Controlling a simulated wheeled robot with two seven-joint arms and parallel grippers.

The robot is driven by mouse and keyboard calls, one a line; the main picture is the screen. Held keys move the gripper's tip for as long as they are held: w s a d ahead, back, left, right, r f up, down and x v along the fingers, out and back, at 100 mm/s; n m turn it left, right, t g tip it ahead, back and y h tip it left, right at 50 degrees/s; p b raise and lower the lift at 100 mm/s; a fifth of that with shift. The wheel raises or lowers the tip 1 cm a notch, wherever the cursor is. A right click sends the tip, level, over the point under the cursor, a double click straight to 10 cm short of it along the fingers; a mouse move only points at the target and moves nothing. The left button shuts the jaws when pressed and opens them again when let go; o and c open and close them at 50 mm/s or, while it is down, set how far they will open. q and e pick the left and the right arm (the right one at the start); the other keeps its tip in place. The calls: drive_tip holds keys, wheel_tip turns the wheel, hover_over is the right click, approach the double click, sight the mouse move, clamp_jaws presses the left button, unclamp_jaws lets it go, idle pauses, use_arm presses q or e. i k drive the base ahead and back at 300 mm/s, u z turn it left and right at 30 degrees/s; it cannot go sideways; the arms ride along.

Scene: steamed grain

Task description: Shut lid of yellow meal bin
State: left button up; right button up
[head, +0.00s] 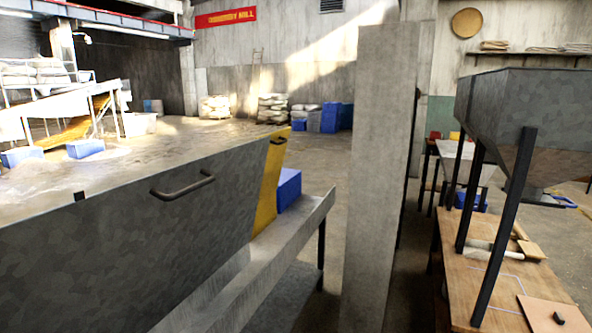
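A yellow bin-like body (267,196) shows as a narrow slanted strip just beyond the right end of a large grey metal bin or panel. A small dark handle or fitting (278,142) is near its top. Most of it is hidden behind the grey metal, and I cannot tell whether a lid on it is open or shut. Neither of my grippers is in view.
The grey metal front (120,240) with a dark handle (183,188) fills the near left. A grey trough or ledge (305,215) runs below it, with a blue box (288,188). A concrete pillar (375,190) stands centre right; a grey hopper (535,130) stands over a wooden table (450,270).

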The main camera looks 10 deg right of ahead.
sight(279, 143)
drive_tip(key=k, duration=0.6)
drive_tip(key=z, duration=0.7)
drive_tip(key=i, duration=0.75)
drive_tip(key=z, duration=0.7)
drive_tip(key=i, duration=0.85)
drive_tip(key=u, duration=0.45)
drive_tip(key=i, duration=0.7)
drive_tip(key=u, duration=0.5)
